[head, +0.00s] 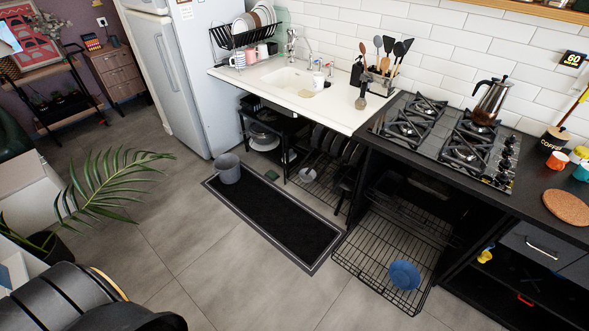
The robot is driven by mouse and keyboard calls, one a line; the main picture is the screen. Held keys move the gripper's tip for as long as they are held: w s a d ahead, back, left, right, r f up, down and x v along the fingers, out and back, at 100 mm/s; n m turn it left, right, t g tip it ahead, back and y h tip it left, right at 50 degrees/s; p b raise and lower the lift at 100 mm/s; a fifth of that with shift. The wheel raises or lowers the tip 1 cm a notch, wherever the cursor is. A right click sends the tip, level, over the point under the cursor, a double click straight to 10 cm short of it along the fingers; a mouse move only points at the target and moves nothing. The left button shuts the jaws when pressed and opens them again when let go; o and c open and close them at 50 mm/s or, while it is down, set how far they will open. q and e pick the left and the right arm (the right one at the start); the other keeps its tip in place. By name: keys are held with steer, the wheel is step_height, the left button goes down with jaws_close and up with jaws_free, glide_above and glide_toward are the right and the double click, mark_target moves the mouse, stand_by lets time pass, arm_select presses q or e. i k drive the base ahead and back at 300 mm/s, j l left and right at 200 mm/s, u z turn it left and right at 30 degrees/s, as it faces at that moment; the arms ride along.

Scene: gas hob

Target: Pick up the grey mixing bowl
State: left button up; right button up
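No bowl stands out clearly as the grey mixing bowl in the head view. A grey, bucket-like container (228,168) stands upright on the left end of the black floor mat (280,220); I cannot tell whether it is the bowl. Pale dishes (263,140) sit on the dark shelf under the sink counter, too small to identify surely. A blue round bowl-like object (404,275) is on the pulled-out wire rack (375,262) below the hob. Neither of my grippers can be made out.
The gas hob (448,145) carries a moka pot (491,98) at its back right. A utensil holder (378,78) stands left of it. The wire rack juts over the floor. A plant (110,185) spreads at left. Grey floor (195,255) before the mat is clear.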

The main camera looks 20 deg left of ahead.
mark_target(310, 178)
steer(key=i+j+u, duration=0.15)
steer(key=i+j, duration=0.55)
steer(key=j, duration=0.45)
steer(key=i+j+u, duration=0.15)
steer(key=i+j, duration=0.6)
steer(key=j, duration=0.25)
steer(key=i+j+u, duration=0.2)
steer(key=i+j, duration=0.6)
steer(key=j, duration=0.15)
